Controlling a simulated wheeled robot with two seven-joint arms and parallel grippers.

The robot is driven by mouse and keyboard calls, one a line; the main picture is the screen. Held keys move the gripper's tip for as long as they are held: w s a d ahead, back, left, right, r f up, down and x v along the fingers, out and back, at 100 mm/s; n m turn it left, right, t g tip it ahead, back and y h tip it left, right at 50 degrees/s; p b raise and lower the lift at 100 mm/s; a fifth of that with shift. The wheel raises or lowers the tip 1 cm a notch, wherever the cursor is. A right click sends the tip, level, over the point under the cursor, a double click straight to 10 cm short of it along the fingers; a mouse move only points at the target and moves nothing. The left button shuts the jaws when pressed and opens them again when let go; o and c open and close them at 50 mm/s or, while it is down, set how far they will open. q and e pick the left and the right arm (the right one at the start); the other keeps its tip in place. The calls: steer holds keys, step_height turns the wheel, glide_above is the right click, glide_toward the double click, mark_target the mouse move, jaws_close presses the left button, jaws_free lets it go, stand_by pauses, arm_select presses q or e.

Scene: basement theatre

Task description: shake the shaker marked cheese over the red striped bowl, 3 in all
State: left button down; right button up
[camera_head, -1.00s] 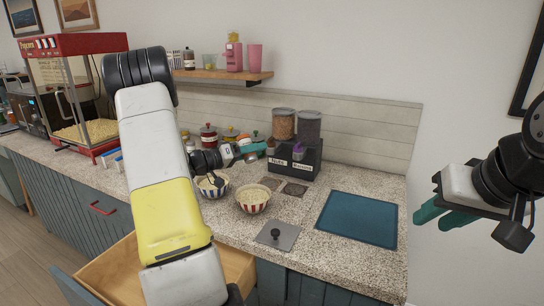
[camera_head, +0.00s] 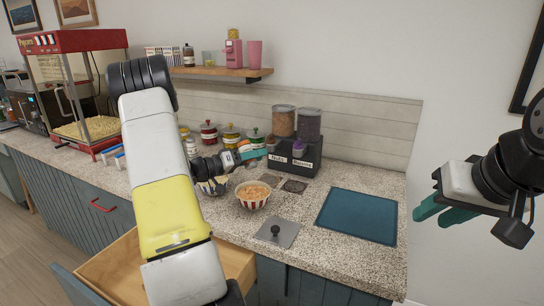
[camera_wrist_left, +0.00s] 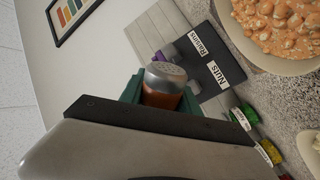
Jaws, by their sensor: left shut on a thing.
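My left gripper (camera_head: 259,155) is shut on a shaker and holds it above the counter, behind and just above the red striped bowl (camera_head: 252,204). In the left wrist view the shaker (camera_wrist_left: 164,84) has a perforated metal cap and orange contents; no label on it shows. The bowl holds popcorn with an orange coating, which also shows in the left wrist view (camera_wrist_left: 280,28). A blue striped bowl (camera_head: 211,189) stands to its left, partly hidden by my left arm. My right gripper (camera_head: 438,212) is open and empty, off to the right of the counter.
A dark holder (camera_head: 296,161) with nuts and raisins dispensers stands behind the bowls, with several lidded jars (camera_head: 231,133) to its left. An open drawer (camera_head: 118,270) juts out below.

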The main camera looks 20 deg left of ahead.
arm_select(q)
steer(key=shift+r, duration=0.15)
steer(key=shift+r, duration=1.6)
steer(key=shift+f, duration=0.1)
steer(key=shift+f, duration=1.65)
step_height(320, 180, up, 4)
steer(key=shift+f, duration=0.25)
